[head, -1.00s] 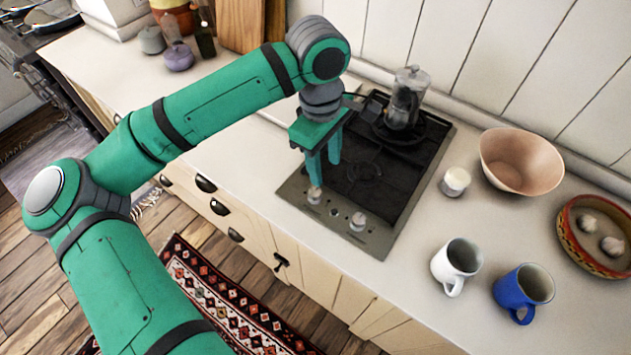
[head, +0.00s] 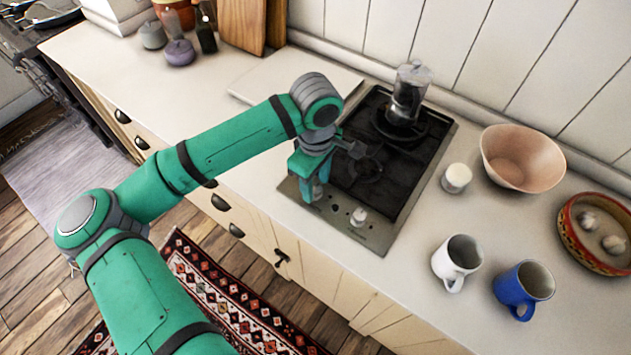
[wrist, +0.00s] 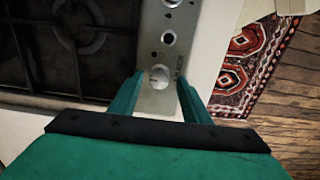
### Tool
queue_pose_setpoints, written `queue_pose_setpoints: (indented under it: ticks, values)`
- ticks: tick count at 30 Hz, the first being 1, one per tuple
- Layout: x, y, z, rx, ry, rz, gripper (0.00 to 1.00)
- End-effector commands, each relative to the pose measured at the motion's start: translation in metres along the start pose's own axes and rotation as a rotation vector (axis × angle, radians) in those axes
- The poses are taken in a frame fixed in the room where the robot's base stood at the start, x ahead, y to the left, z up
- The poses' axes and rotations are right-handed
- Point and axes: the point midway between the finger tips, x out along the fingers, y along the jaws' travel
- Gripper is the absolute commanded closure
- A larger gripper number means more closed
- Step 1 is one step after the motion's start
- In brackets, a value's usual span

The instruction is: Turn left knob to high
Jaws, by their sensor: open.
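The hob (head: 408,210) is set in the counter, with a steel control strip along its front edge. The left knob (wrist: 159,76) is a round pale knob on that strip; in the wrist view it sits between the tips of my gripper (wrist: 159,92). The fingers stand on either side of it, apart, and I cannot tell whether they touch it. In the head view my gripper (head: 312,192) is low over the left end of the strip and mostly covers this knob. The right knob (head: 358,216) is in plain view, and shows in the wrist view (wrist: 171,3).
A moka pot (head: 408,95) stands on the rear burner. A white jar (head: 456,178), a pink bowl (head: 522,158), a white mug (head: 457,262), a blue mug (head: 524,289) and a patterned bowl (head: 572,240) stand to the right. The counter left of the hob is mostly clear.

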Motion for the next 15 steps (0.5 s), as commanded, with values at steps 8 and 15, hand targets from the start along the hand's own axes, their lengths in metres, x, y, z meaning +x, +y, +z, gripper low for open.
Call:
queue_pose_setpoints:
  ticks: [8,15]
  values:
    - [0.0020,0.0003,0.0003,0.001,0.000,0.000,0.57]
    - [0.0017,-0.0003,-0.0008,-0.002,0.000,0.001,0.98]
